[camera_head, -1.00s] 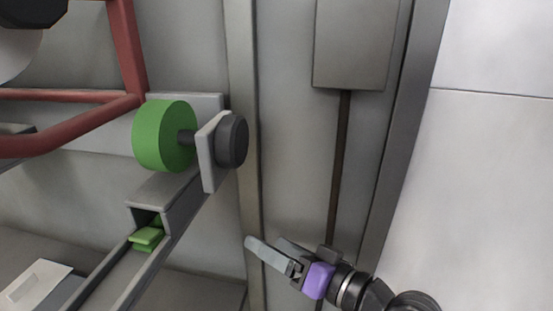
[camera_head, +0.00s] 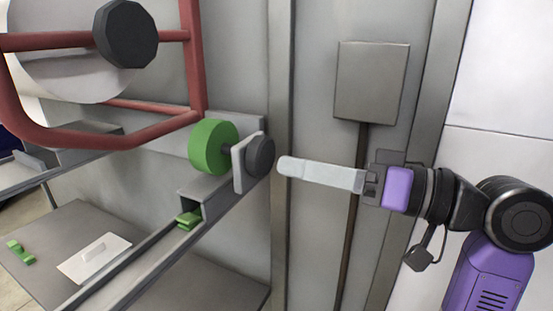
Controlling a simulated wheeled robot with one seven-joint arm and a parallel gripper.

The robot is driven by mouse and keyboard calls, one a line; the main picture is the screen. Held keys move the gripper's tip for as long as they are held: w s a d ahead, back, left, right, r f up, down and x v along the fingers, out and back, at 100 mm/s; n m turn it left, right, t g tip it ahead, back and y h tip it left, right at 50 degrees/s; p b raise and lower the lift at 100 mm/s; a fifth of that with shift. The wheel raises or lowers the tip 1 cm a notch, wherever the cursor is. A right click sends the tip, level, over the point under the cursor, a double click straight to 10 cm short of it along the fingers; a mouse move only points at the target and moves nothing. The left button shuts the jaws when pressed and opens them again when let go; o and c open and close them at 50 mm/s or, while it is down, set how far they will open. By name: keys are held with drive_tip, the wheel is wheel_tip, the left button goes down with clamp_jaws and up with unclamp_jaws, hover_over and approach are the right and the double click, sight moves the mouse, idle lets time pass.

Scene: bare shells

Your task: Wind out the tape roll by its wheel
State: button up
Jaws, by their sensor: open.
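The green tape roll (camera_head: 212,147) sits on a short dark axle behind a pale upright plate (camera_head: 239,167). The dark grey wheel (camera_head: 261,155) is on the plate's right side, at the end of the same axle line. My gripper (camera_head: 284,166) points left, its long pale fingers level with the wheel and just to its right. A small gap shows between the fingertips and the wheel. The fingers are seen side on and overlap; nothing shows held in them. A green piece (camera_head: 187,219) shows at the mouth of the channel below the roll.
A red tube frame (camera_head: 110,143) with a white disc and a black knob (camera_head: 126,34) stands at upper left. A long rail (camera_head: 135,262) runs to lower left. A grey box (camera_head: 371,82) is on the wall above my gripper. A white plate (camera_head: 94,258) lies lower left.

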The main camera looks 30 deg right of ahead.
sight(267, 161)
drive_tip(key=p+x, duration=0.1)
drive_tip(key=x, duration=0.4)
drive_tip(key=shift+w+a, duration=0.2)
drive_tip(key=shift+w, duration=0.1)
drive_tip(key=shift+c, duration=0.5)
drive_tip(key=c, duration=1.3)
drive_tip(key=shift+o, duration=0.2)
